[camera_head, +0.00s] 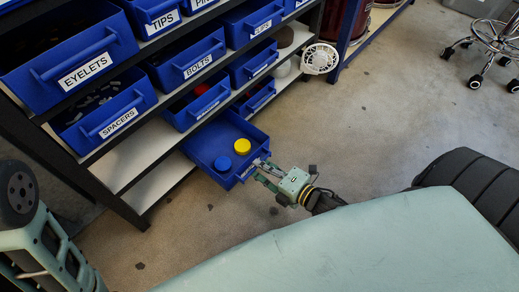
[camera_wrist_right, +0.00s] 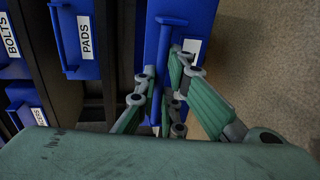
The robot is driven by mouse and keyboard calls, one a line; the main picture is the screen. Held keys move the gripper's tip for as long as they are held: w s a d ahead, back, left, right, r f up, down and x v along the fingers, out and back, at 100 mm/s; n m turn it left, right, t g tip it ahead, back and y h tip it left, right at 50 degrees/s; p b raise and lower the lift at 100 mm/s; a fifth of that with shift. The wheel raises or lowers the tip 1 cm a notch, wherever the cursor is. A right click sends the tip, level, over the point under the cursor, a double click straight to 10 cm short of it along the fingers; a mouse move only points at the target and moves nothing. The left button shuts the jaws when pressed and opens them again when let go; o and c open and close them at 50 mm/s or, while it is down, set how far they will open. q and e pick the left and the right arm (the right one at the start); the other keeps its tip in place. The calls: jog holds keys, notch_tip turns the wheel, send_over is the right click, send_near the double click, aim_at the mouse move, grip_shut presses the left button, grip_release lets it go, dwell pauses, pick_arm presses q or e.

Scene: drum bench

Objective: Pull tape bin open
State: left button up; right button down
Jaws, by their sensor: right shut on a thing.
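The tape bin (camera_head: 203,146) is a blue open bin on the lowest shelf level. It sticks out from the rack over the floor, with a blue tape roll (camera_head: 222,163) and a yellow tape roll (camera_head: 242,146) inside. My right gripper (camera_head: 259,169) is at its front face. In the right wrist view, the fingers (camera_wrist_right: 162,68) close around the upright blue handle (camera_wrist_right: 166,45) of the bin. A white label (camera_wrist_right: 193,46) beside the handle is partly behind a finger and unreadable. My left gripper is out of view; only part of my left arm shows at lower left.
Other blue bins, such as eyelets (camera_head: 70,58), spacers (camera_head: 105,110) and bolts (camera_head: 190,65), fill the shelves above. A white fan (camera_head: 320,59) stands at the rack's right end. The floor (camera_head: 390,120) in front is clear; a wheeled chair (camera_head: 492,40) stands far right.

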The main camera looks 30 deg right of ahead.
jog(key=c, duration=1.9)
grip_release()
jog(key=shift+s, duration=0.1)
jog(key=v, duration=1.1)
jog(key=shift+s+d, duration=0.15)
jog(key=shift+s, duration=0.25)
